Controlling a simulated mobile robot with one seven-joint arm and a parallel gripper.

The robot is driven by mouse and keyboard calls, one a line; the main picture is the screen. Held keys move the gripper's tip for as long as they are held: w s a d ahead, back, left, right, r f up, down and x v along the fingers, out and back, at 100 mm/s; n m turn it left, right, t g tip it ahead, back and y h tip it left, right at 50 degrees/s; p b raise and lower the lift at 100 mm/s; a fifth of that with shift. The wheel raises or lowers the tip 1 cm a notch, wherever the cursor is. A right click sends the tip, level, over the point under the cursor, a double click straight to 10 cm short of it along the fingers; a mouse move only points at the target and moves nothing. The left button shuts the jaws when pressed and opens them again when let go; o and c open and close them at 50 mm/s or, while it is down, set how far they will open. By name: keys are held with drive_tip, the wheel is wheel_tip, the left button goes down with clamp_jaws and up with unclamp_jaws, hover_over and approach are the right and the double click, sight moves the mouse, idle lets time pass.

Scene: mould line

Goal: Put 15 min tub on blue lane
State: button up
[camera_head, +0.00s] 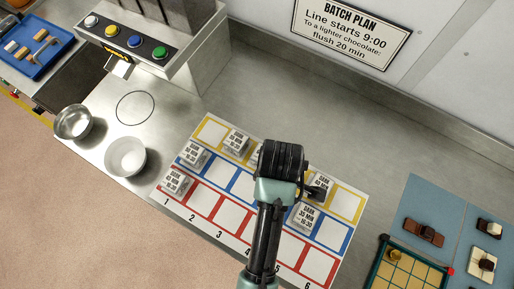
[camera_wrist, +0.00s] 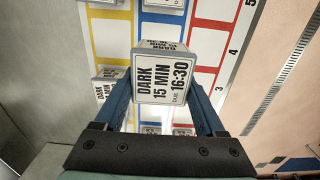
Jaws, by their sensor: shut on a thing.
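The tub (camera_wrist: 163,82) marked DARK 15 MIN, DUE 16:30 sits between the fingers of my gripper (camera_wrist: 163,76) in the wrist view, with its label facing the camera. My gripper is shut on it over the lane board. In the head view my arm hides the fingers and most or all of this tub. The blue lane (camera_head: 218,167) is the middle row of the board, between the yellow lane (camera_head: 212,130) and the red lane (camera_head: 200,197). I cannot tell whether the held tub touches the board.
Tubs stand at red 1 (camera_head: 174,182), blue 1 (camera_head: 193,153), yellow 2 (camera_head: 236,141) and blue near 5 (camera_head: 304,217). Another (camera_head: 319,184) stands in yellow beside my arm. Blue 2 and blue 6 (camera_head: 333,234) look empty. Metal bowls (camera_head: 126,156) stand at left.

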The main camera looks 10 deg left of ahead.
drive_tip(key=f, duration=0.4)
drive_tip(key=shift+d+f+p, duration=0.2)
drive_tip(key=shift+f+p, duration=0.05)
drive_tip(key=shift+p, duration=0.1)
drive_tip(key=shift+w+f, duration=0.1)
drive_tip(key=shift+f, duration=2.25)
drive_tip(key=shift+f, duration=0.2)
drive_tip(key=o, duration=1.4)
drive_tip(key=shift+o, duration=0.2)
drive_tip(key=shift+r, duration=0.15)
